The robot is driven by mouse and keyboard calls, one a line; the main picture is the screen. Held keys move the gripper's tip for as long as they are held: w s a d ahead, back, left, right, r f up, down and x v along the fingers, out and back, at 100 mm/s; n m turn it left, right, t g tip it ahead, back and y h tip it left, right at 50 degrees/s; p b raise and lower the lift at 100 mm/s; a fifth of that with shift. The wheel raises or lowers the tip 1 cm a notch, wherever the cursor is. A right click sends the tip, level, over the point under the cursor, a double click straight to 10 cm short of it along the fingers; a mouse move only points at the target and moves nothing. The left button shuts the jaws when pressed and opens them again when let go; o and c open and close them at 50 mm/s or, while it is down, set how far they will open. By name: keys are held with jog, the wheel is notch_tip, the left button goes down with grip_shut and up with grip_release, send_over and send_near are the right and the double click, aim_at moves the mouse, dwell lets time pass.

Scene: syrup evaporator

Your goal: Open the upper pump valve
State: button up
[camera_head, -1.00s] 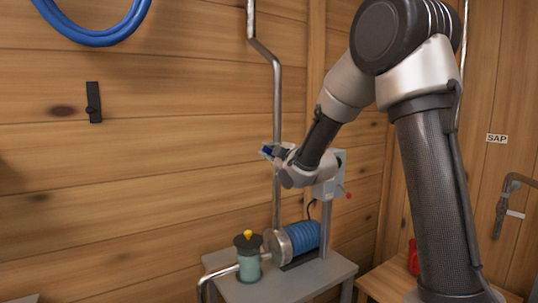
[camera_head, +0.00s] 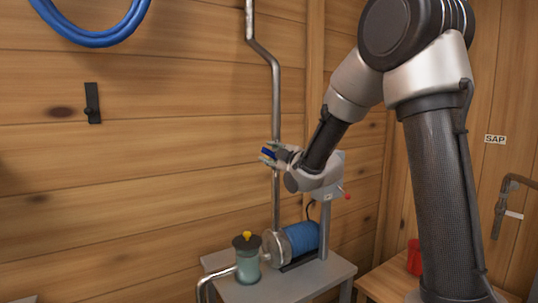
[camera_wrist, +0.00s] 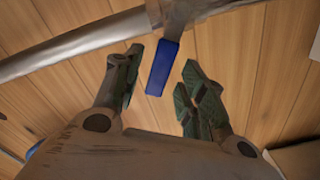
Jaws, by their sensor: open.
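The upper pump valve shows as a blue lever handle (camera_wrist: 162,68) on a metal pipe (camera_wrist: 60,52) in the wrist view. My gripper (camera_wrist: 160,85) is open, with one finger on each side of the blue handle. Neither finger clearly touches it. In the head view the blue handle (camera_head: 268,153) sits at my gripper (camera_head: 270,157), in front of the vertical pipe (camera_head: 276,100). The valve body is mostly hidden in the head view by my gripper.
Below stands a pump with a blue motor (camera_head: 301,238) and a yellow-topped canister (camera_head: 247,262) on a grey table (camera_head: 338,272). A grey switch box with a red knob (camera_head: 347,196) is just right of my gripper. A wooden wall is close behind.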

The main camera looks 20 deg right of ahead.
jog(key=v, duration=0.9)
jog(key=shift+s, duration=0.35)
jog(key=shift+d, duration=0.1)
jog(key=shift+c, duration=0.2)
